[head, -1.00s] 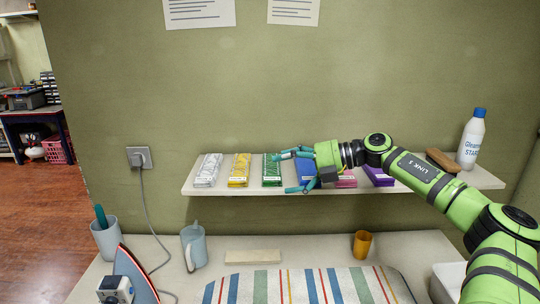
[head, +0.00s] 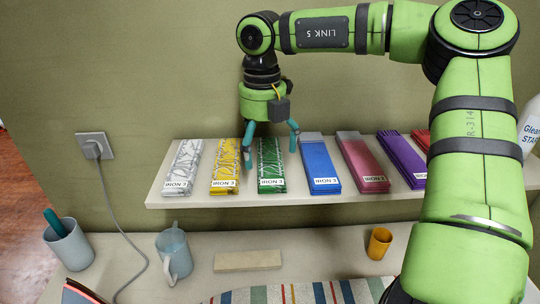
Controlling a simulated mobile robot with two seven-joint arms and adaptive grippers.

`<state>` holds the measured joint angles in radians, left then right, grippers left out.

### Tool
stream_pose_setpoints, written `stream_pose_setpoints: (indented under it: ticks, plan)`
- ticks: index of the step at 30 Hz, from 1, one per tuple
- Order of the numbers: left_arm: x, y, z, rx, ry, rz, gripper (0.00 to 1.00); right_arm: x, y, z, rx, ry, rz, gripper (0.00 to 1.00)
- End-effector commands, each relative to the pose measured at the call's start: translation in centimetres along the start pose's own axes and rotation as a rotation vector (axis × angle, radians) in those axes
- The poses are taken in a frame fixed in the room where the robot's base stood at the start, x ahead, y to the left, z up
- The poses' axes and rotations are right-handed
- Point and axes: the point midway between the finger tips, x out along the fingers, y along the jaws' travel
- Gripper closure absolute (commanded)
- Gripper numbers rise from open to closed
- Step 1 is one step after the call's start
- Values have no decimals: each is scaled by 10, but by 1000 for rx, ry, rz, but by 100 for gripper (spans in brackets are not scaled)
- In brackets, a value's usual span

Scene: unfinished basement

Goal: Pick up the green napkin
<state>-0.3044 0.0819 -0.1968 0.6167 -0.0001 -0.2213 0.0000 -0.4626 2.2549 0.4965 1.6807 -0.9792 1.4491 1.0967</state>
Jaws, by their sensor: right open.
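The green napkin (head: 271,167) is a folded, white-patterned strip with a white label at its front end. It lies on the wall shelf (head: 400,201) between the yellow napkin (head: 226,165) and the blue napkin (head: 319,163). My right gripper (head: 270,158) is open and points down over the green napkin's back part, one finger on each side of it. I cannot tell whether the fingers touch it. My left gripper is not in view.
White (head: 184,166), pink (head: 362,163) and purple (head: 403,158) napkins also lie on the shelf. Below are a grey-blue pitcher (head: 174,253), a beige block (head: 248,260), an orange cup (head: 379,243) and a striped ironing surface (head: 300,293). A white bottle (head: 530,127) stands at right.

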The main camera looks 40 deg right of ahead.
Motion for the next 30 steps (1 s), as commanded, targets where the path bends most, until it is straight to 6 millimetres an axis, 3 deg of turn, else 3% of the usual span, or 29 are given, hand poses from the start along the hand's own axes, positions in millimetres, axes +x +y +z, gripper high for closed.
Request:
stream_pose_setpoints:
  ticks: [3, 7, 16, 20, 30]
  plan:
    - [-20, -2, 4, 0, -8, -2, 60, 15, -4, -1, 0, 8, 1, 0]
    - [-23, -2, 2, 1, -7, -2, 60, 33, -4, 0, 2, 5, 1, 0]
    - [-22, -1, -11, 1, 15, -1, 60, 40, -3, 0, 2, 0, 3, 0]
    - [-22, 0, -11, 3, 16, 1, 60, 40, -3, 0, 2, 0, 3, 52]
    - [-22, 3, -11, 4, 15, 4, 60, 40, -4, 0, 3, 1, 2, 53]
